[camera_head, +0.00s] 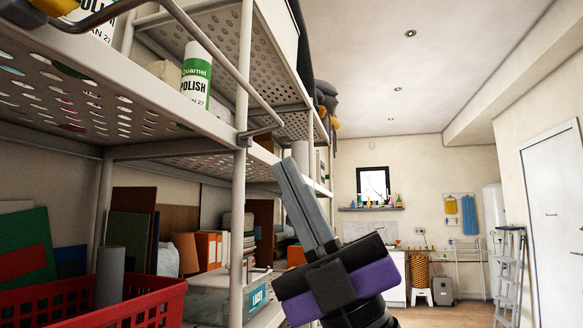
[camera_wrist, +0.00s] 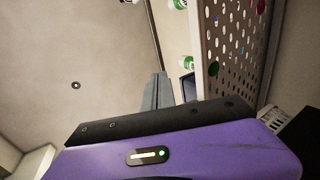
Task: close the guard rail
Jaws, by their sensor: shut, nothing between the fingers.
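The guard rail (camera_head: 212,58) is a thin grey metal bar on the front of the upper perforated shelf (camera_head: 115,75) in the head view. It stands out from the shelf front and slants down to a bent end beside the upright post. Its upper left part runs out of the frame. My gripper (camera_head: 289,163) points up, in front of the shelving, below and just right of the rail's bent end, and looks apart from it. The fingers are together and empty. The wrist view shows the fingers (camera_wrist: 156,78) beside the perforated shelf. I cannot make out the rail there.
A green-and-white polish bottle (camera_head: 196,76) stands on the upper shelf behind the rail. A grey post (camera_head: 240,190) rises left of my gripper. A red crate (camera_head: 130,305) sits at lower left. The room to the right is open, with a stepladder (camera_head: 509,275) farther off.

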